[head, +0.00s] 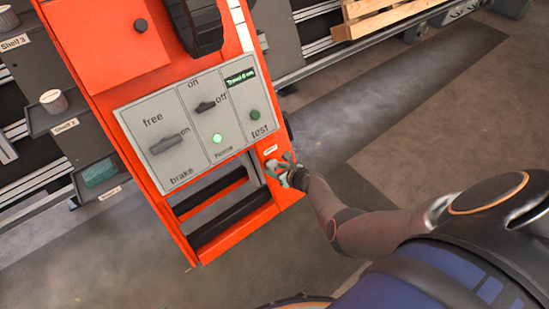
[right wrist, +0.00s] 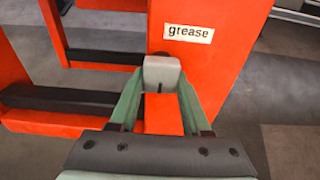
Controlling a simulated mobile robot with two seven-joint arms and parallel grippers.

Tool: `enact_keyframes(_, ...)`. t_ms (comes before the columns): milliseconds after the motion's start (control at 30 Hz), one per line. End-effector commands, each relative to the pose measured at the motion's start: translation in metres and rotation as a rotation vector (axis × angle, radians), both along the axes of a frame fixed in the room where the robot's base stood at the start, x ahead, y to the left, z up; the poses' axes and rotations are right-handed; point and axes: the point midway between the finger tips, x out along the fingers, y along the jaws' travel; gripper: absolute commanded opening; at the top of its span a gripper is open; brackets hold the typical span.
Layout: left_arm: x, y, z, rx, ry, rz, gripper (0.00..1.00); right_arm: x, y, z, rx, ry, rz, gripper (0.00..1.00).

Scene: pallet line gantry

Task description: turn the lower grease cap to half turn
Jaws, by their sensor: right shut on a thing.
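The lower grease cap (right wrist: 161,72) is a small light grey knob on the orange post, just below a white label reading "grease" in the right wrist view. A short dark mark shows on its face, pointing down in that view. My right gripper (right wrist: 160,92) is shut on the cap, with its green fingers on either side of it. In the head view my right gripper (head: 283,169) is at the lower right of the orange gantry, and it hides most of the cap. My left gripper is not in view.
The orange gantry (head: 184,229) carries a grey control panel (head: 236,152) with switches and a lit green light. Shelves with a cup (head: 54,101) stand at the left. A wooden pallet (head: 385,16) lies at the top right. The floor at the right is clear.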

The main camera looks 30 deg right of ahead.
Motion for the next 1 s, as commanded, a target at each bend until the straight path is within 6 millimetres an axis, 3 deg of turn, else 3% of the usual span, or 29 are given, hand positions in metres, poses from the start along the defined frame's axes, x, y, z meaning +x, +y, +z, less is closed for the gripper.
enact_keyframes(500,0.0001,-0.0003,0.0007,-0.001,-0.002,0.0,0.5,-0.0003,0.0013,-0.0006,0.022,0.002,-0.01,0.0)
enact_keyframes(533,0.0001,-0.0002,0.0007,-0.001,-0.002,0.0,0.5,-0.0003,0.0013,-0.0006,0.022,0.002,-0.01,0.5)
enact_keyframes(767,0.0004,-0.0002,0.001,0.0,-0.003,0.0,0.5,-0.0003,0.0008,-0.0004,0.018,0.001,-0.009,0.76)
enact_keyframes(1000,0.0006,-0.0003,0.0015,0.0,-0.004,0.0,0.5,-0.0003,0.0002,-0.0001,0.016,0.001,-0.008,0.78)
